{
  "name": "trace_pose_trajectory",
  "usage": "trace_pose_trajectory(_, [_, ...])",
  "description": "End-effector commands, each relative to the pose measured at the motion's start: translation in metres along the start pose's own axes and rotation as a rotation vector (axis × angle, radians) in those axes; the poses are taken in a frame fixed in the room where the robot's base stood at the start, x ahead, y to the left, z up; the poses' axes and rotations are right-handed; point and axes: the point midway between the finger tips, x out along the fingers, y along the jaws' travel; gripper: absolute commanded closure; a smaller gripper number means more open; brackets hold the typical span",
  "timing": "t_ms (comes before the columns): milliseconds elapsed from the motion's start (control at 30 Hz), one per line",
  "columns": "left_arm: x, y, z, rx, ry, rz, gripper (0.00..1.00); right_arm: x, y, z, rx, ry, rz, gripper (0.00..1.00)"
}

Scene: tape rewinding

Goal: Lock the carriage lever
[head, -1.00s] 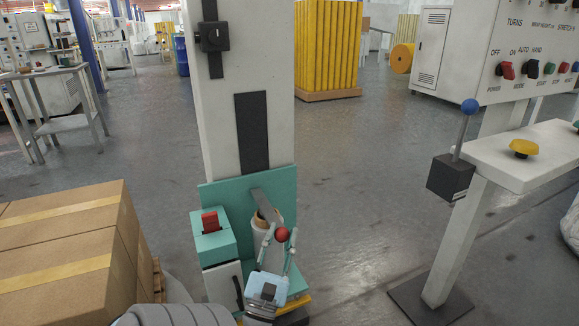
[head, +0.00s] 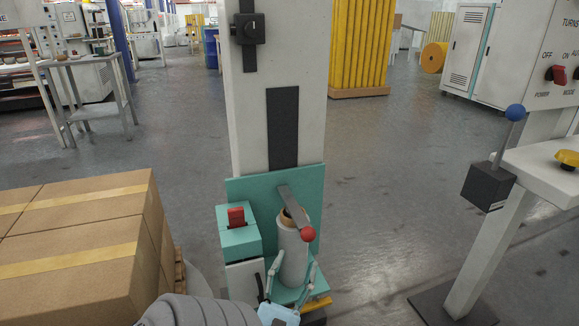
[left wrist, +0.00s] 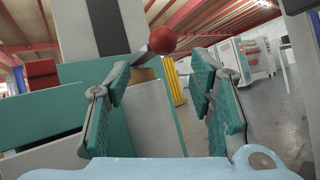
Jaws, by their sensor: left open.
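The carriage lever (head: 292,208) is a flat grey bar on the teal carriage (head: 317,190). It slants down to the right and ends in a red ball knob (head: 308,234). Below the lever stands a white film roll (head: 291,262) with a brown core. My left gripper (head: 294,264) is open and empty, low in front of the roll, with its tips below the knob. In the left wrist view, the knob (left wrist: 162,40) shows beyond and between the spread fingers (left wrist: 162,72), with no visible contact. My right gripper is not in view.
Taped cardboard boxes (head: 70,240) stand at the left. At the right is a white stand (head: 545,160) with a blue-knobbed lever box (head: 488,185) and a yellow button (head: 567,158). A tall pale mast (head: 250,120) rises behind the carriage. The floor between mast and stand is clear.

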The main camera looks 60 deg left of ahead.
Motion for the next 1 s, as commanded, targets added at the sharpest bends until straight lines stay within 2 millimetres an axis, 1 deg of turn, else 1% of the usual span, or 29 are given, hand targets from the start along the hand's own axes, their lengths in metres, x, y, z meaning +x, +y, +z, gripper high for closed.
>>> trace_pose_trajectory(33, [-0.014,-0.001,0.002,0.002,0.001,0.002,0.51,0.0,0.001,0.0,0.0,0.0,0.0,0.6])
trace_pose_trajectory(100, [-0.032,-0.001,0.004,0.003,-0.004,0.0,0.51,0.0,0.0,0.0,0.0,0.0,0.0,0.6])
trace_pose_trajectory(200, [-0.049,-0.002,0.007,0.004,-0.012,0.0,0.51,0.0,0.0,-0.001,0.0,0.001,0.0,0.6])
trace_pose_trajectory(300, [-0.058,-0.002,0.009,0.004,-0.017,-0.003,0.51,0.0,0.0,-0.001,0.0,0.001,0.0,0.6])
trace_pose_trajectory(1000, [-0.058,-0.002,0.009,0.004,-0.02,-0.002,0.51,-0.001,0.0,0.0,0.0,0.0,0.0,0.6])
